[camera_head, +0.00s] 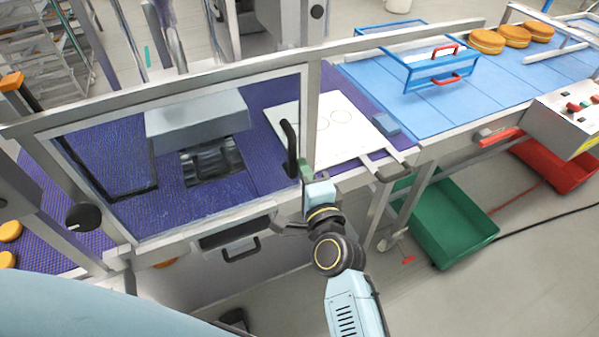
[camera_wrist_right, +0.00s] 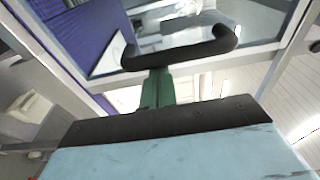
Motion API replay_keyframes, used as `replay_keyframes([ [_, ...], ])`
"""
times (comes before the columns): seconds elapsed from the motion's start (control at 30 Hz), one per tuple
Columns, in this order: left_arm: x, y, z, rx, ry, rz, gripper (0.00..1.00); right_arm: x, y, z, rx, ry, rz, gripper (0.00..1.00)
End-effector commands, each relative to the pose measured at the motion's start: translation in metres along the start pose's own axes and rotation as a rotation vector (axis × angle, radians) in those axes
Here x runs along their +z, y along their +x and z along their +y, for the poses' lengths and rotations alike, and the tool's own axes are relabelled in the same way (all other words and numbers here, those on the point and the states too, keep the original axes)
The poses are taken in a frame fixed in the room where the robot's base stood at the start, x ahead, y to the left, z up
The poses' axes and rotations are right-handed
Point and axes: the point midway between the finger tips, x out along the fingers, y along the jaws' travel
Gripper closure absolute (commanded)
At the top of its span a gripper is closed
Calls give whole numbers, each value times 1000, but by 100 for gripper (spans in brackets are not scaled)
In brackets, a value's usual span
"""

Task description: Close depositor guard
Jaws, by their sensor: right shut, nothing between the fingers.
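The depositor guard (camera_head: 170,97) is a clear panel in a grey metal frame in front of the purple belt in the head view. Whether it is fully shut against the machine I cannot tell. Its black upright handle (camera_head: 290,150) is at the right side of the frame and shows in the right wrist view as a dark bar (camera_wrist_right: 180,50). My right gripper (camera_head: 306,172) is shut and empty, just below and beside the handle. In the wrist view its green fingers (camera_wrist_right: 158,88) reach up to the bar; whether they touch it is unclear. My left gripper is not in view.
Behind the guard are a grey depositor block (camera_head: 195,118) and a white board (camera_head: 335,125) with drawn circles. To the right are a blue belt (camera_head: 440,105) with a blue hinged frame (camera_head: 425,72), filled rounds (camera_head: 487,41), and a control box (camera_head: 560,118). A green crate (camera_head: 450,225) stands on the floor.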

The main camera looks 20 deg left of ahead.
Motion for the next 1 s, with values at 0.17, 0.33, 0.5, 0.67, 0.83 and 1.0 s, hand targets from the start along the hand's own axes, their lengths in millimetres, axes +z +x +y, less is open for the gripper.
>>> replay_keyframes([
  [0.17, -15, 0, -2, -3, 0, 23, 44, 1, 2, 0, 1, 1, 1, 100],
  [0.33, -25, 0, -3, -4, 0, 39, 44, 3, 2, 0, 2, 2, -3, 100],
  [0.5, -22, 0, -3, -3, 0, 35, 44, 3, 2, 0, 2, 2, -4, 100],
  [0.67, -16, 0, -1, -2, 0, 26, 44, -9, 3, 0, 1, 0, -1, 100],
  [0.83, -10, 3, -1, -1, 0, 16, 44, -39, 6, 0, -1, -2, 6, 100],
  [1.0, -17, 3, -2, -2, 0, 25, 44, -35, -33, 2, 2, 3, 7, 100],
])
